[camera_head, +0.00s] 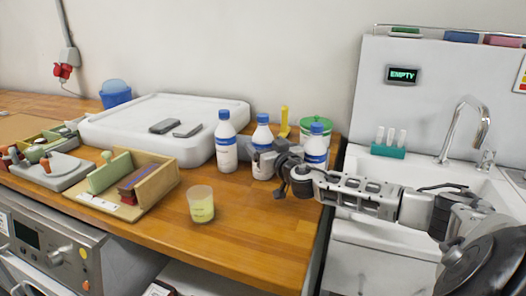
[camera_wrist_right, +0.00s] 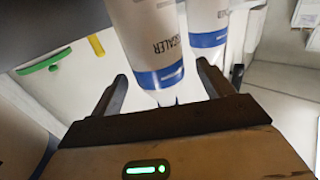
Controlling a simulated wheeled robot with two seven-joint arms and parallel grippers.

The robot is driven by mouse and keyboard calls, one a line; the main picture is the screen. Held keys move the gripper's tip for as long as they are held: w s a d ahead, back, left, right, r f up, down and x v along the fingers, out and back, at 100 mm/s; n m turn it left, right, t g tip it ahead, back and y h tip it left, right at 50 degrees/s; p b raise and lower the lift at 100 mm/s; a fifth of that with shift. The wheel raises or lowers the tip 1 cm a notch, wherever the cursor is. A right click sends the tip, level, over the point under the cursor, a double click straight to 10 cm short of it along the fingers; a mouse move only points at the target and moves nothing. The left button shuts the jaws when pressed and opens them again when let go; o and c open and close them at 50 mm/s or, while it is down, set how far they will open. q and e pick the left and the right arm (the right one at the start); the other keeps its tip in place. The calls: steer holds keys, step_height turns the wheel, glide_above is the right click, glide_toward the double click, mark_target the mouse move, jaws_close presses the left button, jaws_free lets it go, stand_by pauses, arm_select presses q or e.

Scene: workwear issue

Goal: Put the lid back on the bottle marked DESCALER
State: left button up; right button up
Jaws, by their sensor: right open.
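The bottle marked DESCALER (camera_wrist_right: 150,45) is white with a blue band; part of its lettering shows upside down in the right wrist view. It appears to be the middle bottle (camera_head: 262,143) in the head view, upright with a blue top. My right gripper (camera_wrist_right: 165,92) is open, with a finger on either side of this bottle in the wrist picture. In the head view the gripper (camera_head: 263,160) is beside the bottle and partly covers it; contact cannot be told. I cannot make out a loose lid. My left gripper is not in view.
A green-lidded tub (camera_head: 316,124) and yellow object (camera_head: 284,122) are behind. A cup (camera_head: 201,205) stands in front on the wooden counter (camera_head: 255,240). The sink (camera_head: 440,185) is right.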

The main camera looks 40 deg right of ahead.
steer(key=shift+x, duration=1.45)
steer(key=c, duration=1.3)
steer(key=shift+o, duration=0.2)
steer(key=shift+r, duration=0.1)
steer(key=shift+r, duration=0.1)
